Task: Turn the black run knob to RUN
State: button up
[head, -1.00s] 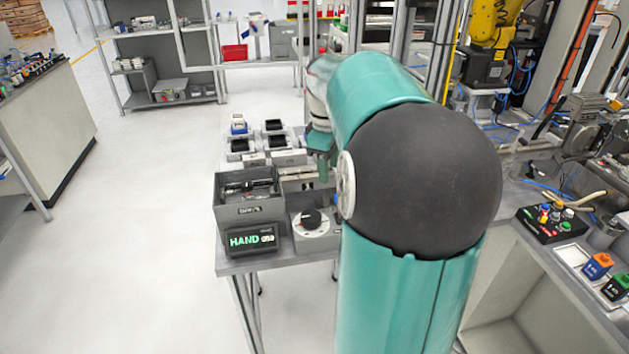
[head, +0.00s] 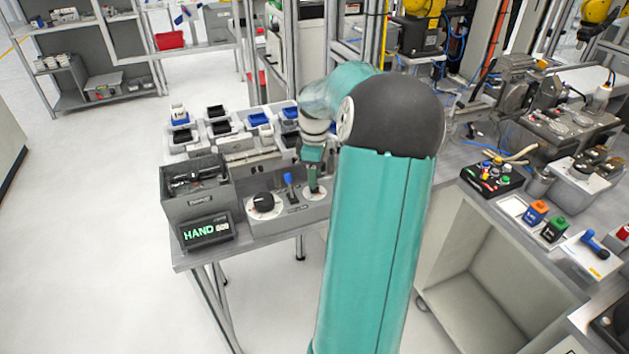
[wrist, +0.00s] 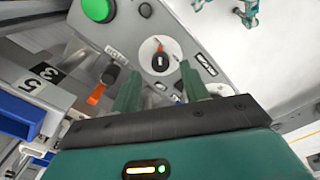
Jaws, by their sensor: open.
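A grey control box (head: 292,211) on the near end of the bench carries a black knob (head: 263,202) on a white round plate. To its right stand a blue-topped lever (head: 288,182) and a second white round plate (head: 315,191). My gripper (head: 312,184) points down over this second plate. The wrist view shows my gripper (wrist: 160,88) open, with nothing between its fingers. Beyond the fingertips, a white dial (wrist: 146,49) has a small dark centre and an orange pointer. I cannot read its marks. Contact with the control box cannot be told.
A display reading HAND (head: 206,231) stands at the bench's near left corner, in front of a grey bin (head: 195,205). Several small trays stand behind. In the wrist view, a green button (wrist: 98,8) and a dark orange-marked lever (wrist: 101,84) lie left of the dial.

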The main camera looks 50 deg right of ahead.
jog(key=shift+f, duration=1.5)
grip_shut()
